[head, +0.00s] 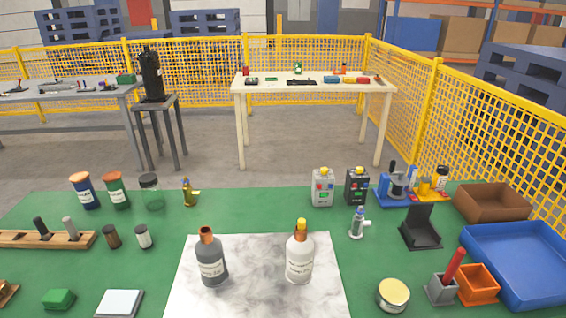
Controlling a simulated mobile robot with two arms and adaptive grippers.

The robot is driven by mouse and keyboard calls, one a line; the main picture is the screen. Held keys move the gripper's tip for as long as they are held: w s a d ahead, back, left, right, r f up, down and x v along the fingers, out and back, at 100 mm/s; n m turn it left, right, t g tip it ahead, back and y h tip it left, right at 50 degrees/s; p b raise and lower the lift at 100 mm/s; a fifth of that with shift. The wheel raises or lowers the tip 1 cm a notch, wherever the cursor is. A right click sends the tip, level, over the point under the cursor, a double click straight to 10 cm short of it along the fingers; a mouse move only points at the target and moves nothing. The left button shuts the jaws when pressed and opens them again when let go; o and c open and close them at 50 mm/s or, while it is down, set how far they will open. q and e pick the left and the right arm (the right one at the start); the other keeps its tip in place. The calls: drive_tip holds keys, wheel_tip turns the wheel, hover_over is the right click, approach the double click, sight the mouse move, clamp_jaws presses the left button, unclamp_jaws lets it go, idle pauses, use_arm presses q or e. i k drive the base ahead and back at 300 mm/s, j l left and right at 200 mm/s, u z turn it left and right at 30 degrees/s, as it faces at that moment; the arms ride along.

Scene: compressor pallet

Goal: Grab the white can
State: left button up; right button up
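A white can-like bottle (299,263) with a yellow cap and a printed label stands upright on the right part of a white marbled board (255,295). A dark grey bottle (211,263) with an orange-brown neck stands upright to its left on the same board, with a clear gap between them. Neither of my grippers shows in the head view.
The green table (270,210) also holds jars (84,192), a wooden rack (45,239), a round yellow-lidded tin (393,294), an orange bin (477,284) and a blue tray (520,265). Bare table lies behind the board. Yellow fencing (200,65) stands beyond.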

sight(300, 248)
drive_tip(key=z, duration=0.75)
drive_tip(key=k+j+z, duration=0.3)
drive_tip(key=j+z, duration=0.15)
drive_tip(key=k+j+z, duration=0.3)
drive_tip(key=z, duration=0.15)
